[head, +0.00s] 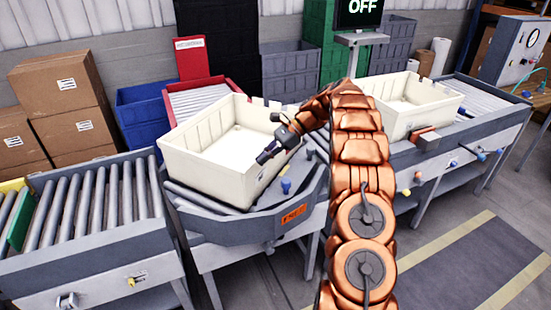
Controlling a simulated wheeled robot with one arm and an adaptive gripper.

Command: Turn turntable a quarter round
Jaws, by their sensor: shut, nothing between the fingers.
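The turntable (233,226) is a dark grey rounded platform on legs, with an orange label on its front face. A cream tote (196,171) sits on it, turned at an angle to the conveyors. My gripper (261,160) is shut and empty, at the tote's near right wall. I cannot tell whether it touches the wall. My copper-coloured arm comes up from the bottom of the view and hides part of the turntable's right side. A blue knob (286,186) stands on the turntable's rim, below my gripper.
A roller conveyor (85,212) lies to the left and another (487,97) to the right, with a second cream tote (423,103) on it. A red-framed conveyor (187,101) stands behind. A screen reading OFF (361,9) is at the back. Clear floor (455,262) lies at lower right.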

